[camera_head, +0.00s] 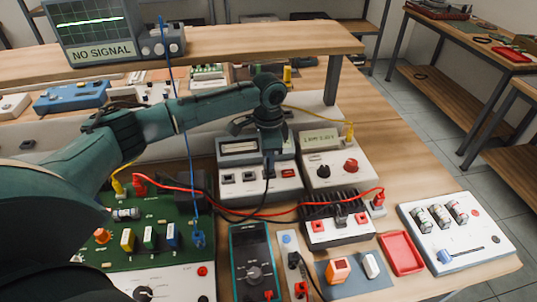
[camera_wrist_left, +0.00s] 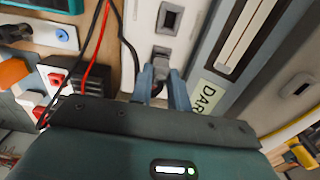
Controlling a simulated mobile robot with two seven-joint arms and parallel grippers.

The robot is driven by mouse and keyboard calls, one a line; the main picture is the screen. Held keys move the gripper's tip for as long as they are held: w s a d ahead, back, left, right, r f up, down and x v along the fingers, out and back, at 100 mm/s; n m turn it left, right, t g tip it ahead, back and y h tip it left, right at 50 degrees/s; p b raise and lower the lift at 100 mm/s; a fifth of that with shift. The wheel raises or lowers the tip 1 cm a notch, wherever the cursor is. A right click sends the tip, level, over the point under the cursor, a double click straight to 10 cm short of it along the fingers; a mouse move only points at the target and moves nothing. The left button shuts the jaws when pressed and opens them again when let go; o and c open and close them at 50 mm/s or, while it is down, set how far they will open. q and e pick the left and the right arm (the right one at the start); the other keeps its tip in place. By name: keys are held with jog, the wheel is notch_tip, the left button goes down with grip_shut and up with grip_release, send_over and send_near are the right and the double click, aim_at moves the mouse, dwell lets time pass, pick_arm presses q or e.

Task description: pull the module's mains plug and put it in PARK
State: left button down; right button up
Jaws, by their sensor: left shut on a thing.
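My left gripper (camera_head: 269,152) reaches down over a white unit (camera_head: 237,199) with dark sockets in its front panel. It is shut on a dark plug (camera_wrist_left: 161,86) with a black cable, which shows between the fingers in the left wrist view. A grey socket (camera_wrist_left: 163,53) lies just beyond the fingertips; I cannot tell whether the plug is seated in it. Another socket (camera_wrist_left: 171,18) lies farther up the panel. A label (camera_wrist_left: 208,98) near the fingers shows letters like "DAR" or "PAR", the rest cut off. My right gripper is out of view.
A red lead runs across to a black finned module (camera_head: 337,207). A blue lead (camera_head: 182,120) hangs near my left forearm. A green board (camera_head: 150,240), a meter (camera_head: 252,262), a red tray (camera_head: 401,252) and a box with a red knob (camera_head: 350,165) crowd the bench.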

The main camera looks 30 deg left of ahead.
pick_arm(q)
jog(key=shift+f, duration=0.25)
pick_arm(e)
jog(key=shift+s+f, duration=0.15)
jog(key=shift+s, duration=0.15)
pick_arm(q)
jog(key=shift+f, duration=0.25)
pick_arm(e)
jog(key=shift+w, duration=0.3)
pick_arm(q)
jog(key=c, duration=1.8)
grip_release()
jog(key=o, duration=0.5)
jog(key=shift+o, duration=0.2)
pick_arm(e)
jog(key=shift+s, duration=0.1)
